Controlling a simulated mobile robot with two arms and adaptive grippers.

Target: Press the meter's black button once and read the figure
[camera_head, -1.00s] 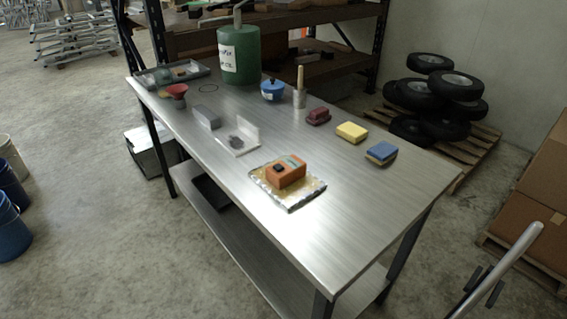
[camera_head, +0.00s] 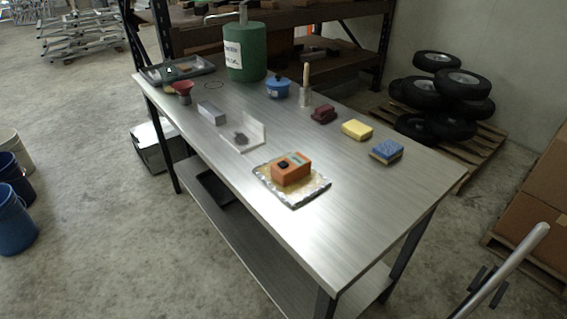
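The orange meter (camera_head: 291,171) lies on a silvery padded mat (camera_head: 316,190) near the middle front of the metal table. Its black button (camera_head: 283,164) shows on the top face toward the left. A small greenish display patch (camera_head: 298,158) is on the top toward the right; I cannot make out any figure on it. A grey tubular part shows at the lower right, and I cannot tell whether it is mine.
The steel table (camera_head: 330,240) also holds a blue-and-tan sponge (camera_head: 387,151), yellow block (camera_head: 357,129), dark red block (camera_head: 323,114), blue pot (camera_head: 278,89), green canister (camera_head: 245,52), white angle bracket (camera_head: 254,133) and grey block (camera_head: 211,112). The table's near right end is clear.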

